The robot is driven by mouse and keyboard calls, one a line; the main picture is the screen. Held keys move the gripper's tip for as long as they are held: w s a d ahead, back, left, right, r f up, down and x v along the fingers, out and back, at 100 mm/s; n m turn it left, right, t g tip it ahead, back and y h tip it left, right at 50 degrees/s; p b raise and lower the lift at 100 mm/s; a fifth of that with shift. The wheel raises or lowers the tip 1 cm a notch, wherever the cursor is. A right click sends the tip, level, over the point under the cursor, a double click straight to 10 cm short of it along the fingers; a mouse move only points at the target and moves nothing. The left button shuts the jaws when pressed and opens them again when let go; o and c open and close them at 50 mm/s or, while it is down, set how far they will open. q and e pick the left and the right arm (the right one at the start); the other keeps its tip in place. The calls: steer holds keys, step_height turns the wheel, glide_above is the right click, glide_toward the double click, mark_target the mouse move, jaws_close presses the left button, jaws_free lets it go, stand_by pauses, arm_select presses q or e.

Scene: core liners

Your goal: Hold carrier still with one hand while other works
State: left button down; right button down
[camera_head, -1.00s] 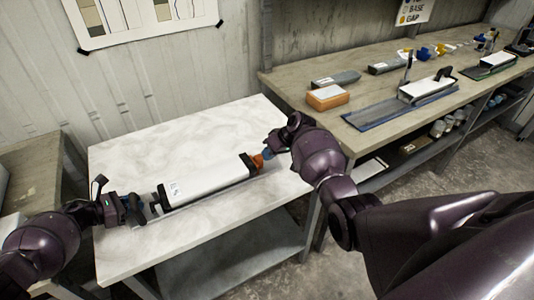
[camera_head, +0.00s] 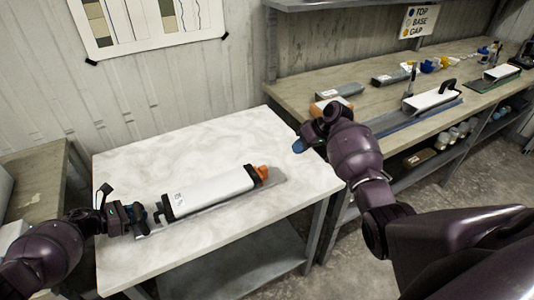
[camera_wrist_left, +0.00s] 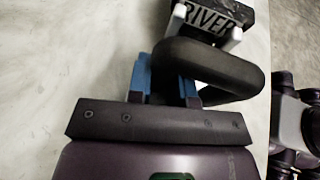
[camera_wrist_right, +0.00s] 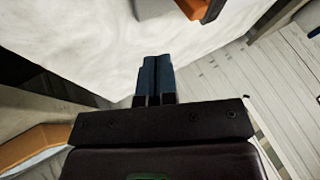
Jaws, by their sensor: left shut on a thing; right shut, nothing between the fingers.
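The carrier (camera_head: 222,208) is a grey tray lying on the white table, with a white cylinder (camera_head: 210,190) with black ends on it. An orange piece (camera_head: 262,173) sits at the cylinder's right end. My left gripper (camera_head: 144,213) is shut on the black handle (camera_wrist_left: 222,68) at the carrier's left end; the handle loop shows close up in the left wrist view. My right gripper (camera_head: 299,146) is shut and empty, held above the table's right edge, apart from the carrier. Its blue fingertips (camera_wrist_right: 155,78) are together in the right wrist view.
A bench (camera_head: 285,98) at the right back holds an orange block (camera_head: 318,108), grey boxes, and more carriers with white cylinders (camera_head: 432,101). A sign (camera_head: 418,20) hangs above it. The back of the white table (camera_head: 180,145) is clear.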

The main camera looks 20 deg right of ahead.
mark_target(261, 174)
steer(key=shift+s+d+r, duration=0.3)
steer(key=shift+d+r, duration=0.2)
steer(key=shift+d, duration=0.15)
steer(key=shift+f, duration=0.1)
steer(key=x, duration=0.9)
steer(key=shift+w+a+f, duration=0.15)
steer(key=shift+a+f, duration=0.05)
steer(key=shift+f, duration=0.05)
arm_select(q)
steer(key=shift+a, duration=0.1)
arm_select(e)
steer(key=shift+a+f, duration=0.15)
steer(key=shift+a, duration=1.9)
